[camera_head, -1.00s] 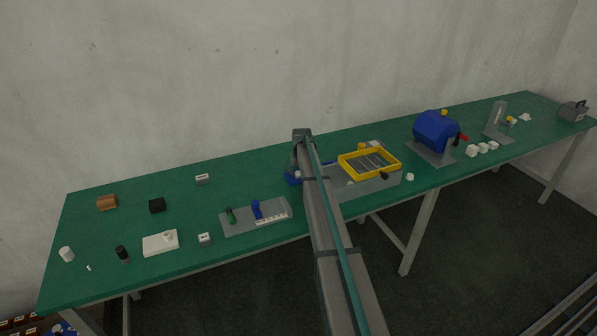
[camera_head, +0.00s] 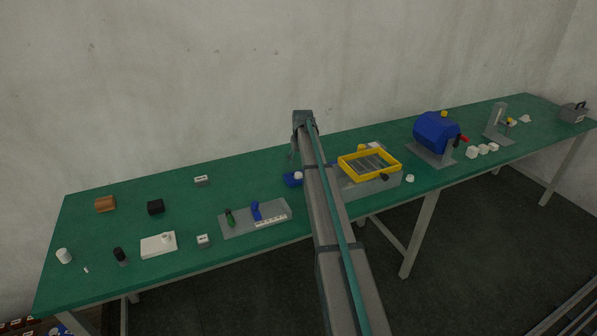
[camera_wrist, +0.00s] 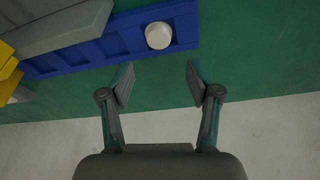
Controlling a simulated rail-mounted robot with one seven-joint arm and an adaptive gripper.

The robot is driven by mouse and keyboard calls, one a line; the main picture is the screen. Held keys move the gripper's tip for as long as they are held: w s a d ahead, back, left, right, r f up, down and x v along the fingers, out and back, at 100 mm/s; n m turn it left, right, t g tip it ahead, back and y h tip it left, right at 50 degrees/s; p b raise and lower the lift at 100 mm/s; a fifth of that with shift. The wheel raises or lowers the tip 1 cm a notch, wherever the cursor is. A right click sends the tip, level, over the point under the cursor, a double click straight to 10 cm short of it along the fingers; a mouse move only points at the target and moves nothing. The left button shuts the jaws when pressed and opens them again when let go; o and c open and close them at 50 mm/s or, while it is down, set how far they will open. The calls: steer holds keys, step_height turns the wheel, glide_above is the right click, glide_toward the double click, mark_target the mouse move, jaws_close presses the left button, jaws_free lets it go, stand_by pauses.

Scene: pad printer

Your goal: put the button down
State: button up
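The button, a white rounded piece (camera_wrist: 158,35), sits on a blue ribbed fixture (camera_wrist: 110,42) in the wrist view, near its right end. In the head view the button (camera_head: 298,175) shows as a small white spot on the blue fixture (camera_head: 291,181), beside my arm. My gripper (camera_wrist: 158,72) is open and empty, its two fingers spread apart, with the button beyond the fingertips and not touched.
A grey base with a yellow frame (camera_head: 346,170) stands just right of my arm. A grey board with green and blue pieces (camera_head: 237,230) lies to the left. A blue drum machine (camera_head: 436,132) is further right. Green tabletop (camera_head: 245,180) is clear to the left of the fixture.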

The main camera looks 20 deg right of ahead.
steer(key=shift+b+v, duration=0.3)
steer(key=shift+v, duration=1.85)
